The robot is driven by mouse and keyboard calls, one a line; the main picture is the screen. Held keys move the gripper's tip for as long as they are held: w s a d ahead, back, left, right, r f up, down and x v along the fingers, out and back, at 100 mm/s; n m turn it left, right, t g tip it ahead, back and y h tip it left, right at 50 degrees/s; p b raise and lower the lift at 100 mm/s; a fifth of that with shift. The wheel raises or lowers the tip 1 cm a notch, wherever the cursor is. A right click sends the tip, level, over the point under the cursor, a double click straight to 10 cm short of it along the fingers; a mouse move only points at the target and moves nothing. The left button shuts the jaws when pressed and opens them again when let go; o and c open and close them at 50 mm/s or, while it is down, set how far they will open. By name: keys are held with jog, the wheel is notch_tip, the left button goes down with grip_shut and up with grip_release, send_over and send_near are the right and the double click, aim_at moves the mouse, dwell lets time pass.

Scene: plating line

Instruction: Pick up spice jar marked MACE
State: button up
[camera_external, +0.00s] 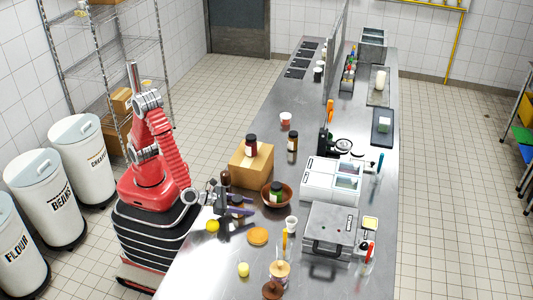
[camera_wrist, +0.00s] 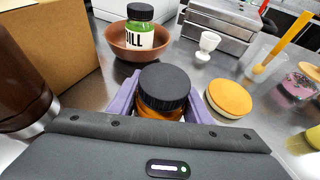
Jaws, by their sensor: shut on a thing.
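A spice jar (camera_wrist: 162,92) with a black lid and orange-brown contents stands between the purple fingers of my gripper (camera_wrist: 158,106) in the wrist view. My gripper is shut on it. Its label is hidden, so I cannot read MACE on it. In the external view my gripper (camera_external: 240,211) is low over the left side of the steel counter, and the jar is mostly hidden there. I cannot tell whether the jar touches the counter.
A green jar marked DILL (camera_wrist: 140,30) sits in a brown bowl (camera_wrist: 119,46) just beyond. A cardboard box (camera_external: 262,166) bears another jar (camera_external: 251,146). A dark brown bottle (camera_wrist: 20,85) is close on the left. A white egg cup (camera_wrist: 208,44) and a round yellow-topped item (camera_wrist: 229,97) stand right.

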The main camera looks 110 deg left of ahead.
notch_tip(320, 180, up, 10)
dwell(0.6)
